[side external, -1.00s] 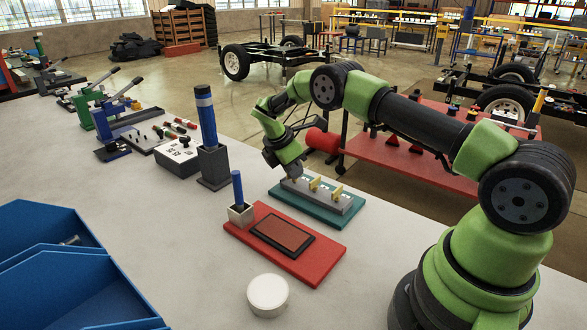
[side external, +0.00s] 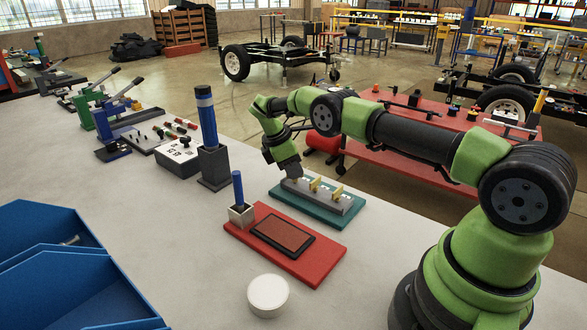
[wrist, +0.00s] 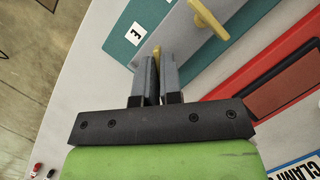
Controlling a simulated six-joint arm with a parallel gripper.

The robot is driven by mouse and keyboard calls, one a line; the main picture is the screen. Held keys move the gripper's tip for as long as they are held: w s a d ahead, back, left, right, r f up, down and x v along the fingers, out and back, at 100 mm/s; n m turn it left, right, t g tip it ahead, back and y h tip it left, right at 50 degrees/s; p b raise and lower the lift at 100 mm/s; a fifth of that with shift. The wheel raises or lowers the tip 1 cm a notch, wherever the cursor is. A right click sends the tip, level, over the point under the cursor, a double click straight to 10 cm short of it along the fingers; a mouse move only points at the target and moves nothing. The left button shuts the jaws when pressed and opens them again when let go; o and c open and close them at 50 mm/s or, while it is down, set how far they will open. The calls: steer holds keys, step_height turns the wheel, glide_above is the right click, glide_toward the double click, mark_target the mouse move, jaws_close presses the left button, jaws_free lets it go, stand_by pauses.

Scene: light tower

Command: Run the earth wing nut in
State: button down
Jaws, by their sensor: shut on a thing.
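A grey terminal block (side external: 330,199) lies on a teal base plate (side external: 303,213) on the bench. Two yellow wing nuts stand on it, a middle one (side external: 315,185) and a right one (side external: 337,191). My gripper (side external: 293,179) is down at the block's left end. In the wrist view, my gripper (wrist: 157,70) is shut on a yellow wing nut (wrist: 157,51), of which only a sliver shows between the fingers. A white label with an E-like mark (wrist: 135,33) lies beside it. Another yellow wing nut (wrist: 208,18) stands farther along the block. The stud under the held nut is hidden.
A red board (side external: 318,264) with a dark framed pad lies in front, with a small holder (side external: 241,214) carrying a blue-handled tool. A blue-and-black post (side external: 207,125) stands at left. A white round tub (side external: 267,294) and blue bins (side external: 60,285) are nearer the camera.

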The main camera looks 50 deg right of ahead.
steer(key=c, duration=1.3)
jaws_free()
step_height(320, 180, up, 10)
steer(key=shift+r, duration=0.1)
